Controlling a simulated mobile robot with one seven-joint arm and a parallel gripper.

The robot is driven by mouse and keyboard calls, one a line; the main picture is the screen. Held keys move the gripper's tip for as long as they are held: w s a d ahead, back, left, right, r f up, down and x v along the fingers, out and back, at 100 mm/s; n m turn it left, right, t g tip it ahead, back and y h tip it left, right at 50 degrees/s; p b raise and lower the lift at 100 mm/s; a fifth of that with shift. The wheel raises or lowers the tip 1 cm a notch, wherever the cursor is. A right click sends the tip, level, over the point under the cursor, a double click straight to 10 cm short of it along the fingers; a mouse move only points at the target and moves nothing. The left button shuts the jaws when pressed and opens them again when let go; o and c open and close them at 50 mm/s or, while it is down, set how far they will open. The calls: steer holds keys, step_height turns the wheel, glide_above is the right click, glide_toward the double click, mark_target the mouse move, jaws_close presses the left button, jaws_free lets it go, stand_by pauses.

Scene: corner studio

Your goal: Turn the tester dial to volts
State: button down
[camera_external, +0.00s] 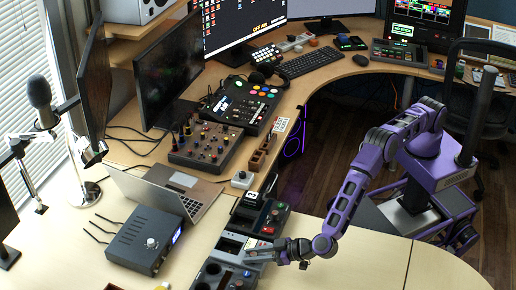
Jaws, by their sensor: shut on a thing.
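The tester (231,245) appears to be the grey unit with a dark screen, in the row of devices along the desk edge at lower centre. My gripper (262,252) reaches in from the right, low over the right side of this unit. Its fingers are shut on a small part there, which looks to be the tester dial. The dial itself is hidden by the fingers, and its pointer and the volts mark are too small to read.
Devices with knobs and buttons (258,215) stand just behind, and another dark unit (222,276) in front. A laptop (165,188) and a grey box with antennas (146,240) are at left. Bare desk (370,262) lies to the right under my arm.

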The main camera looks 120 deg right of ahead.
stand_by(0.5)
steer(key=c, duration=0.6)
jaws_free()
steer(key=p+v, duration=0.2)
steer(key=v, duration=1.5)
steer(key=shift+a, duration=0.3)
steer(key=shift+s, duration=0.15)
